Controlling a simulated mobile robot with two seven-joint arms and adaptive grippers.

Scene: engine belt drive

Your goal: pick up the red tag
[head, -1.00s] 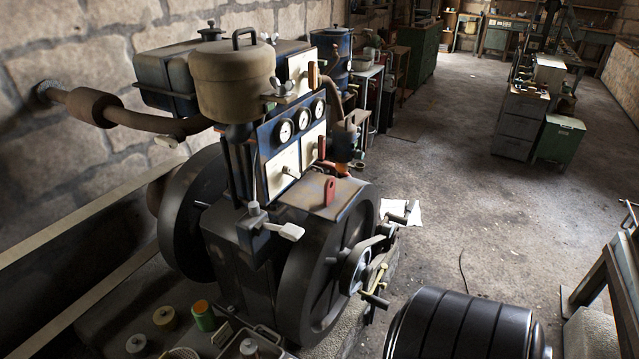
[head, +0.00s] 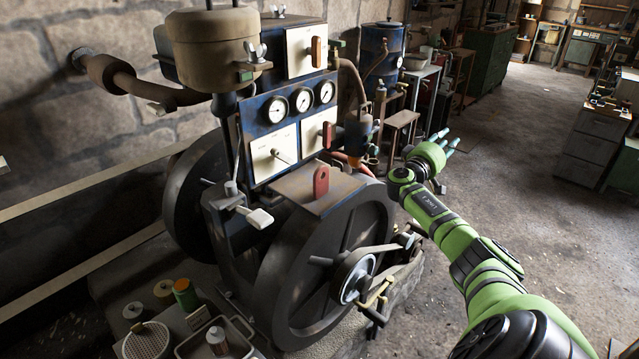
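The red tag (head: 321,181) stands upright on the flat brown top of the engine housing (head: 300,198), below the gauge panel. It has a small hole near its upper end. My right gripper (head: 449,139) is to the right of the engine, to the right of the red tag and apart from it. Its teal fingers look spread, with nothing between them. My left gripper is not in view.
The gauge panel (head: 272,118) rises behind the tag and carries another red piece (head: 327,135). A large dark flywheel (head: 300,285) with a crank (head: 355,272) is in front. A tray (head: 190,345) holds small parts at lower left. Floor at right is open.

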